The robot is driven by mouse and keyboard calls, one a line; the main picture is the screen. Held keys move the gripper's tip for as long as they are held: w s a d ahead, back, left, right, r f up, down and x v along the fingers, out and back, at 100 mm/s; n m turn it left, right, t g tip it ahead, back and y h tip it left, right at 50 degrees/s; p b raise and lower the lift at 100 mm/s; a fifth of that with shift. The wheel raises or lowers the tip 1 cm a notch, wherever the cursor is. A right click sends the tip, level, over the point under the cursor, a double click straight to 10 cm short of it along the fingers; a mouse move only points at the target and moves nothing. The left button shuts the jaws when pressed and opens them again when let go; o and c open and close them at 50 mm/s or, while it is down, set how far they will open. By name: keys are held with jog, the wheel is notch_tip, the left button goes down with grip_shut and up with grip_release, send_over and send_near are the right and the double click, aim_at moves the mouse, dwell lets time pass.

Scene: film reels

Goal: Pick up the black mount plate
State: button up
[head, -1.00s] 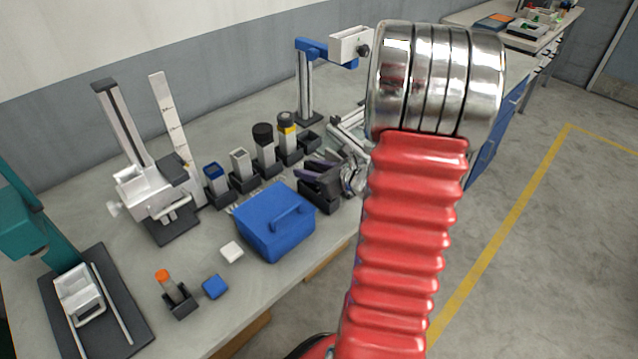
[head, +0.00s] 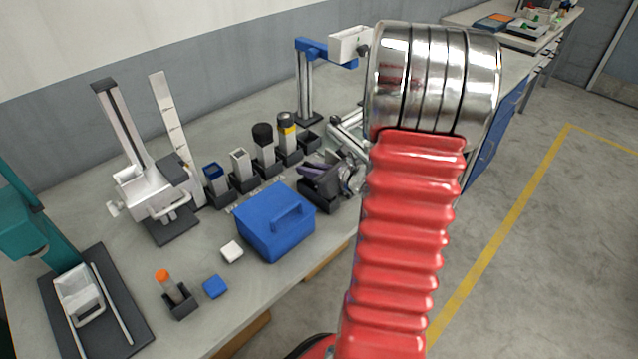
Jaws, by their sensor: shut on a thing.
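The black mount plate (head: 319,194) shows in the head view right of the blue box, at the end of my gripper (head: 343,178). My gripper is a silvery, partly hidden shape behind my red arm, and it is shut on the plate. Dark purplish parts show at the plate's upper side. The arm covers the right side of the gripper, and I cannot see the fingertips clearly. I cannot tell whether the plate is clear of the bench.
A blue-armed stand (head: 306,85) rises behind the gripper. A white block (head: 232,251) and a blue block (head: 215,286) lie in front.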

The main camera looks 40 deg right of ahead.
jog(key=shift+r, duration=0.1)
grip_shut()
notch_tip(320, 180, up, 10)
jog(key=shift+f, duration=0.1)
dwell(0.7)
dwell(0.5)
